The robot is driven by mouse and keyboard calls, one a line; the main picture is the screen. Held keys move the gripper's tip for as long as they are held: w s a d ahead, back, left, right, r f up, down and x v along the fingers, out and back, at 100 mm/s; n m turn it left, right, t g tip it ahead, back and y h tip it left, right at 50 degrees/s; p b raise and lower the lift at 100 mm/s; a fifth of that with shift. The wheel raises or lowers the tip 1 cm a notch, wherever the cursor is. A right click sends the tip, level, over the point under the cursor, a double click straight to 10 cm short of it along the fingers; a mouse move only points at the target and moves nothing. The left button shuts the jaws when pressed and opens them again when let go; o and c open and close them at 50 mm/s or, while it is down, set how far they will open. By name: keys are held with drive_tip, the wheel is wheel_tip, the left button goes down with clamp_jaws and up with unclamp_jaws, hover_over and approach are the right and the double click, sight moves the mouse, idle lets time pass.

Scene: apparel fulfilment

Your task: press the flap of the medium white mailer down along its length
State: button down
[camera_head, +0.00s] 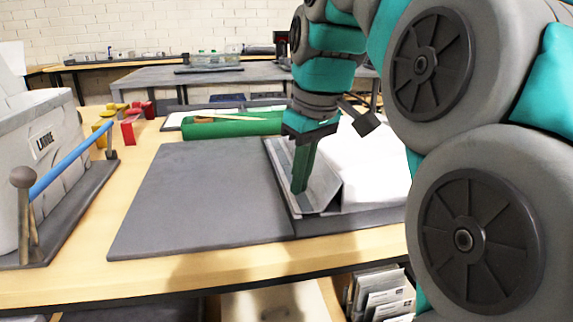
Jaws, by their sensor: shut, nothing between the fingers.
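The white mailer (375,172) lies on a dark grey board at the right of the table, partly hidden behind my arm. Its flap (322,192) is the narrow, greyish strip along the mailer's left side, with a raised fold beside it. My gripper (299,188) points down over the flap, with its green fingers shut and empty. The fingertips are at or just above the flap; I cannot tell whether they touch it.
A grey mat (195,200) left of the mailer is bare. A bin marked LARGE (38,150) and a blue bar (72,160) stand at the left, near red and yellow objects (130,128). Packets (385,290) sit below the table.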

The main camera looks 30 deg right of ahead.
wheel_tip(320, 180, up, 7)
drive_tip(key=p, duration=0.4)
idle(0.6)
